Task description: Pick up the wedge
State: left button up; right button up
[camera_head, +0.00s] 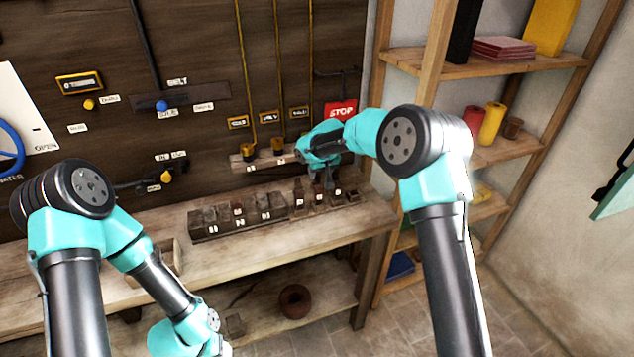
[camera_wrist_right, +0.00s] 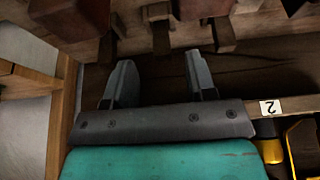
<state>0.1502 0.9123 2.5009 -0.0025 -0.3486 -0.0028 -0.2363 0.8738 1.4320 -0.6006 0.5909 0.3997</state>
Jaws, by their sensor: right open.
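My right gripper (camera_head: 325,172) is above the back of the workbench, over several small dark wooden pieces (camera_head: 299,198) with white tags. In the right wrist view its two grey fingers (camera_wrist_right: 160,80) are apart with nothing between them. Beyond the fingertips, wooden pieces (camera_wrist_right: 160,32) and darker blocks (camera_wrist_right: 68,14) show at the top edge, apart from the fingers. I cannot tell which piece is the wedge; the right gripper and arm hide part of that area. My left arm hangs low in front of the bench, and its gripper is not in view.
A row of tagged dark blocks (camera_head: 235,217) stands on the bench (camera_head: 200,262), left of the small pieces. Behind are a dark panel with cords and a red STOP sign (camera_head: 340,110). Wooden shelves (camera_head: 480,68) stand at right.

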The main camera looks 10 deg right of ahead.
aim_at(318, 176)
jog(key=shift+x, duration=2.55)
jog(key=shift+w+a, duration=0.1)
jog(key=shift+a, duration=0.05)
jog(key=shift+c, duration=0.5)
grip_shut()
